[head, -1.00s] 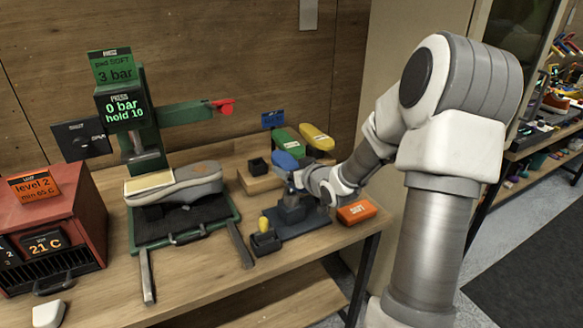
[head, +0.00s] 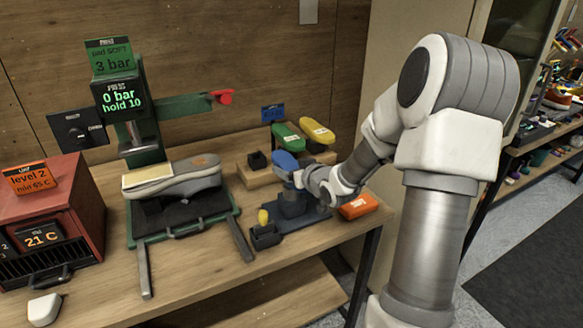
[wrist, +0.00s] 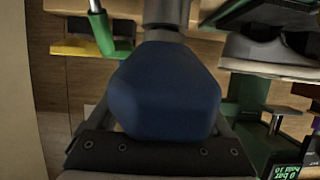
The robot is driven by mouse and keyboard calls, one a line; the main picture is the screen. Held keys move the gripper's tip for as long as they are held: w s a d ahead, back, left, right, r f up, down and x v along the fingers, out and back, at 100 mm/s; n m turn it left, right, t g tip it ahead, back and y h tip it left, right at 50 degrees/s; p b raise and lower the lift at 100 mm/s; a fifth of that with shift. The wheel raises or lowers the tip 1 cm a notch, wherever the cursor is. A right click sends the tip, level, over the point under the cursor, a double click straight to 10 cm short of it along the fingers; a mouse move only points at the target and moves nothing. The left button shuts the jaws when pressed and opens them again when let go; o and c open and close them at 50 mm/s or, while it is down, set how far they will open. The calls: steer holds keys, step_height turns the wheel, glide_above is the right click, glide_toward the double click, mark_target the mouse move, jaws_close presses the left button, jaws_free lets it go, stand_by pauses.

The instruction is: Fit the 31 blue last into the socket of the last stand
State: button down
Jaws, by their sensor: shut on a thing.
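The blue last (head: 285,163) is in my gripper (head: 295,180), just above or at the top of the dark last stand (head: 303,217). In the wrist view the blue last (wrist: 165,90) fills the middle. My gripper (wrist: 150,150) is shut on it, with the jaws partly hidden. A grey post (wrist: 167,12) shows beyond the last's end in that view. The socket is hidden by the last and gripper, so I cannot tell whether the last sits in it. The number on the last cannot be read.
Green (head: 286,136) and yellow (head: 318,131) lasts lie on a wooden block behind. An orange box (head: 358,206) is right of the stand. A small dark holder with a yellow piece (head: 263,217) is at its left. The press (head: 150,151) with a sneaker (head: 200,174) stands further left.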

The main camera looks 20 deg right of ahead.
steer(key=shift+f, duration=0.25)
jaws_free()
steer(key=v, duration=1.7)
steer(key=shift+s, duration=0.15)
steer(key=shift+r, duration=0.1)
